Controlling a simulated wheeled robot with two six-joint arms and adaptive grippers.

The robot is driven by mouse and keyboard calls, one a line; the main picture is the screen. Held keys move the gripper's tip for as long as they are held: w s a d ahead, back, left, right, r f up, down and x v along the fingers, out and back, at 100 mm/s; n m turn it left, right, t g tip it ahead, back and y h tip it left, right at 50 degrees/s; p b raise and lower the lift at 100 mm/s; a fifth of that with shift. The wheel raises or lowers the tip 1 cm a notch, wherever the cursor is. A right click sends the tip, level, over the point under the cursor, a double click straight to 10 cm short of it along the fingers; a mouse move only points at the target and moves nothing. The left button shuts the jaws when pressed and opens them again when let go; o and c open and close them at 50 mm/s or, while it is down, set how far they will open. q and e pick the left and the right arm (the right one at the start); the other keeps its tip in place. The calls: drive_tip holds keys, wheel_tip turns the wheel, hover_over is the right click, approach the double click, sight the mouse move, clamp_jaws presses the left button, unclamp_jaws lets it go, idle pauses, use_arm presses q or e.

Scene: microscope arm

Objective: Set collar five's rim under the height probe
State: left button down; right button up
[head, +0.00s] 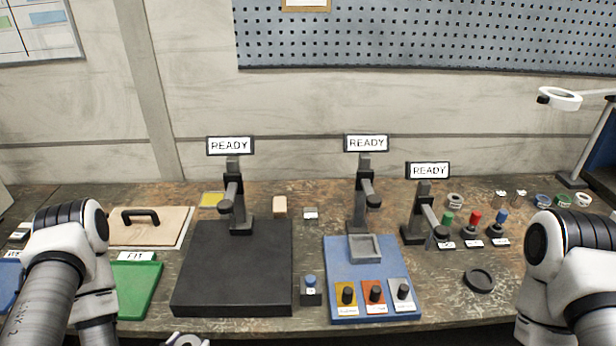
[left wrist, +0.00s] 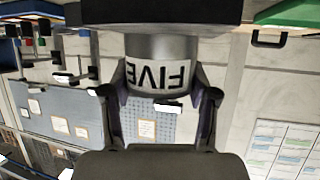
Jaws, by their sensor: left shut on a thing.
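Collar five, a light grey ring with a white band lettered FIVE (left wrist: 158,78), is between the fingers of my left gripper (left wrist: 160,93) in the left wrist view. The lettering appears upside down there, and the fingers press its two sides. In the head view a round grey piece (head: 187,340) shows at the bottom edge, before the black plate; I cannot tell whether it is collar or gripper. Three stands with probe heads carry READY displays: left (head: 236,190), middle (head: 365,188) and right (head: 425,205). No label names the height probe. My right gripper is out of view.
The black plate (head: 230,275) lies under the left stand. A blue board (head: 335,290) with knobs and a square tray is right of it. A small button box (head: 311,290) stands between them. A green tray (head: 140,285) and a handled wooden board (head: 150,230) are left.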

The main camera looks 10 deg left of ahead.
use_arm(q)
drive_tip(key=w+d+f+b, duration=0.2)
drive_tip(key=w+d+b, duration=0.5)
drive_tip(key=w+d, duration=0.5)
drive_tip(key=shift+w+d, duration=0.2)
drive_tip(key=shift+w, duration=0.55)
